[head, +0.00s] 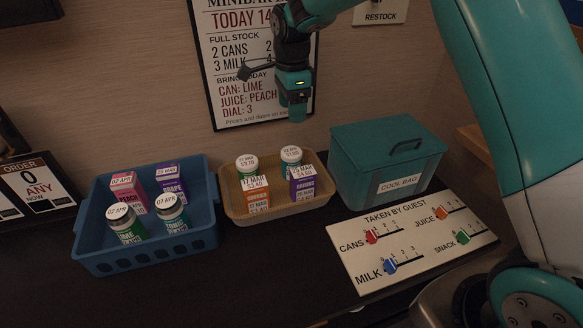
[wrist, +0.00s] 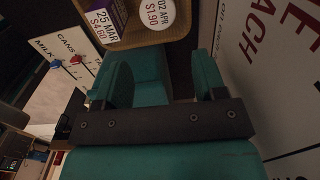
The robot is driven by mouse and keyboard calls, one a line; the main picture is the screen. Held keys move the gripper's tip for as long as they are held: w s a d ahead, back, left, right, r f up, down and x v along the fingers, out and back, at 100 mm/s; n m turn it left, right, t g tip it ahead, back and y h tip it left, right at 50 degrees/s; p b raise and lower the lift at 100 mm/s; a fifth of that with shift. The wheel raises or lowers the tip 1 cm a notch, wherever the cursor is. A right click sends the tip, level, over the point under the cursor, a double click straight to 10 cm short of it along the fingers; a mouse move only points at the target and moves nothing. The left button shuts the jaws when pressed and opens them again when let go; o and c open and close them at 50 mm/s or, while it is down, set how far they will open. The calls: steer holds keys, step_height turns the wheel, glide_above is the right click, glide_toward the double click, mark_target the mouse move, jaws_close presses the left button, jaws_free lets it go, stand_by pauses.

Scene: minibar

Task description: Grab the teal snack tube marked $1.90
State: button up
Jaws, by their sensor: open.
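The snack tube marked $1.90 (head: 291,155) stands upright at the back right of the tan tray (head: 226,201). Its white round lid shows in the head view, with little of its body visible behind a purple raisins box (head: 303,187). In the wrist view its lid (wrist: 158,14), reading 02 APR $1.90, is at the top edge beside a label reading 25 MAR $4.60. My gripper (head: 296,114) is open and empty, above and behind the tray near the wall. Its two teal fingers (wrist: 160,84) are spread apart in the wrist view, clear of the tube.
Another white-lidded tube (head: 247,162) and an orange box (head: 256,199) share the tray. A blue crate (head: 150,255) with cans and boxes stands left. A teal cool bag (head: 375,150) stands close on the right, by a tally board (head: 400,262). A wall poster (head: 225,75) hangs behind.

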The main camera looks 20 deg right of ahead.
mark_target(291, 152)
step_height(291, 152, down, 11)
steer(key=shift+r+p, duration=0.15)
steer(key=shift+p, duration=0.25)
steer(key=shift+s+a+f+p, duration=0.15)
steer(key=shift+f+p, duration=0.35)
steer(key=shift+f, duration=2.15)
steer(key=c, duration=0.5)
steer(key=shift+c, duration=0.5)
steer(key=shift+r, duration=0.1)
